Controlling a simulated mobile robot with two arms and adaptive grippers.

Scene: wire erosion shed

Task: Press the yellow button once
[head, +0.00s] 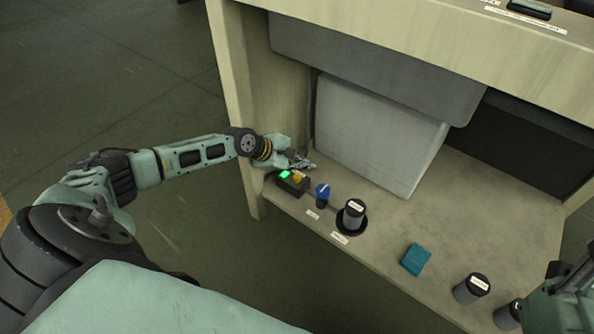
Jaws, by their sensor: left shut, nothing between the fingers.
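The yellow button (298,178) sits on a small dark box (291,187) at the left end of the shelf, beside a lit green button (285,174). My left gripper (310,165) is shut and empty. In the picture its fingertips lie just above and right of the yellow button; I cannot tell whether they touch it. Part of my right arm shows at the lower right edge, and its fingertips cannot be made out clearly.
A blue knob (322,190) stands right of the box, then a labelled dark canister (353,213) in a round black holder. A teal block (415,259) and another canister (470,289) stand further right. A pale grey panel (375,130) rises behind.

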